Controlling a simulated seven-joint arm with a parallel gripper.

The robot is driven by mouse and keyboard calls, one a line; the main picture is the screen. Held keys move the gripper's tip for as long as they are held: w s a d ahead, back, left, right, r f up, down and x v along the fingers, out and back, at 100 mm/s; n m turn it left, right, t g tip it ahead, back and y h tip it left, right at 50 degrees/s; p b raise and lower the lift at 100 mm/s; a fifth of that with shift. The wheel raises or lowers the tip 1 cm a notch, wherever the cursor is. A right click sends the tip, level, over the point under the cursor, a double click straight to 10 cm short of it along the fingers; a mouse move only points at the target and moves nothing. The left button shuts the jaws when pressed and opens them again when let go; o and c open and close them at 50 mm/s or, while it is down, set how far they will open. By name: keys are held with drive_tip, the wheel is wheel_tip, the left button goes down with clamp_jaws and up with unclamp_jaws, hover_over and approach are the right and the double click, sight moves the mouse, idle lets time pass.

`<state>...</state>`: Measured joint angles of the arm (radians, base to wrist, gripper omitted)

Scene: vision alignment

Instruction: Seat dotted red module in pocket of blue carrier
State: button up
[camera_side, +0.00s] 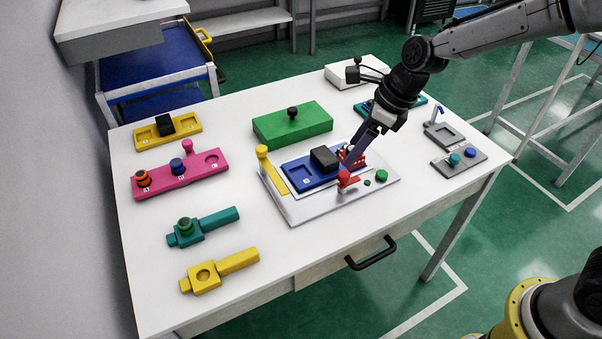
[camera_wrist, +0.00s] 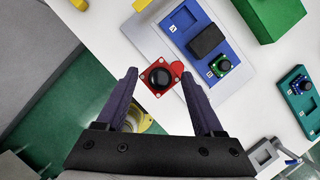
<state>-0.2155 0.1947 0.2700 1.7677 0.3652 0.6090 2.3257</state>
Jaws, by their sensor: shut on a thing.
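The red module (camera_wrist: 149,70), with a dark round top and small corner dots, is between my gripper's fingers (camera_wrist: 160,76). In the side view, my gripper (camera_side: 353,158) and the red module (camera_side: 359,161) appear over the right end of the blue carrier (camera_side: 318,181); the exact height gap cannot be told.
A red round-topped post (camera_side: 345,179) stands close in front of the carrier, and a yellow bar (camera_side: 271,170) lies at its left. A green block (camera_side: 293,123) is behind. Pink (camera_side: 180,178), teal and yellow fixtures occupy the left. The table's front edge strip is clear.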

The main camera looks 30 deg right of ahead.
drive_tip(key=shift+s+a, duration=0.15)
drive_tip(key=shift+a, duration=0.2)
drive_tip(key=w+a+f, duration=0.1)
drive_tip(key=w+f, duration=0.1)
drive_tip(key=w, duration=0.2)
drive_tip(key=w+a+f, duration=0.2)
drive_tip(key=w+f, duration=0.1)
drive_tip(key=w, duration=0.1)
drive_tip(key=w+a+f, duration=0.1)
drive_tip(key=w+f, duration=0.2)
drive_tip(key=shift+w+a+f, duration=0.15)
drive_tip(key=shift+w, duration=0.25)
drive_tip(key=shift+w+a+f, duration=0.15)
drive_tip(key=shift+w+f, duration=0.3)
drive_tip(key=shift+f, duration=1.7)
drive_tip(key=shift+f, duration=0.1)
drive_tip(key=o, duration=1.4)
drive_tip(key=shift+c, duration=0.2)
